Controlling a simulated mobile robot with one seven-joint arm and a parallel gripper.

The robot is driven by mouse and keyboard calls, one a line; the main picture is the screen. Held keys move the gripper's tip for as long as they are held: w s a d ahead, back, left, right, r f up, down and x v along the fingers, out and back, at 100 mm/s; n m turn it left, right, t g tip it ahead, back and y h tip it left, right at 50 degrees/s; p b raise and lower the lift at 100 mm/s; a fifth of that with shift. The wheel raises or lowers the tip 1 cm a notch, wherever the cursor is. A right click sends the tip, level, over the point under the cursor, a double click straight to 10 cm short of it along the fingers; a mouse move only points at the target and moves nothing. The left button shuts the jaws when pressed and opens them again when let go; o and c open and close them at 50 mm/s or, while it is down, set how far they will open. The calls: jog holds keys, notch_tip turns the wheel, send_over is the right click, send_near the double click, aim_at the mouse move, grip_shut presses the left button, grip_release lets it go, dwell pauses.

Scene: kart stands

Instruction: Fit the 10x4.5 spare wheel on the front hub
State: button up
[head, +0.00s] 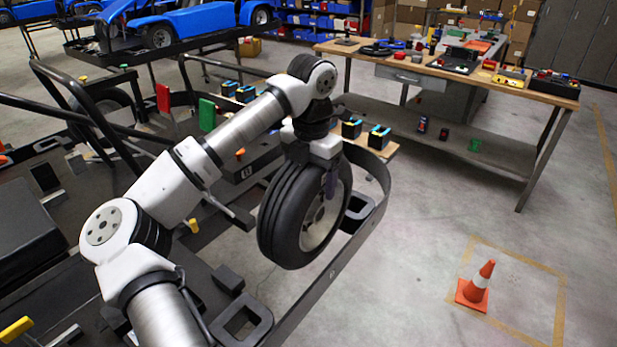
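A wheel (287,215) with a grooved black tyre and a light grey rim stands upright at the front of the kart, in the middle of the head view. Its marked size cannot be read. My gripper (329,184) points down at the upper part of this wheel, with a dark finger in front of the rim. The other finger is hidden, so whether it grips the wheel is unclear. The front hub is hidden behind the wheel and my arm; I cannot tell if the wheel sits on it.
A dark curved bumper bar (345,247) runs round the wheel's outer side. A workbench (400,72) with tools stands at the back right. An orange cone (476,287) stands on open floor at the right. Red (163,98) and green (207,114) plates stand behind my arm.

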jog(key=shift+w+d+f+b, duration=0.1)
jog(key=shift+d+f+b, duration=0.15)
jog(key=shift+f, duration=0.25)
jog(key=shift+w+d+f+b, duration=0.1)
jog(key=shift+f+b, duration=0.2)
jog(key=shift+f, duration=0.25)
jog(key=shift+w+d+f+b, duration=0.1)
jog(key=shift+d+f+b, duration=0.15)
jog(key=shift+f, duration=0.25)
jog(key=shift+a+f+b, duration=0.15)
jog(key=shift+f+b, duration=0.25)
jog(key=shift+f, duration=0.3)
jog(key=shift+a+f+b, duration=0.1)
jog(key=shift+f+b, duration=0.25)
jog(key=shift+f, duration=0.3)
jog(key=shift+s+f+b, duration=0.1)
jog(key=shift+f+b, duration=1.1)
jog(key=shift+f, duration=1.15)
jog(key=shift+w+a+r, duration=0.1)
jog(key=shift+w+a, duration=0.5)
jog(key=shift+a, duration=0.25)
jog(key=shift+w+a+r, duration=0.1)
jog(key=shift+w+a, duration=0.5)
jog(key=shift+a, duration=0.2)
jog(key=shift+b, duration=0.75)
jog(key=shift+w+a, duration=0.7)
jog(key=shift+a, duration=0.2)
jog(key=shift+w+a, duration=0.65)
jog(key=shift+a, duration=0.25)
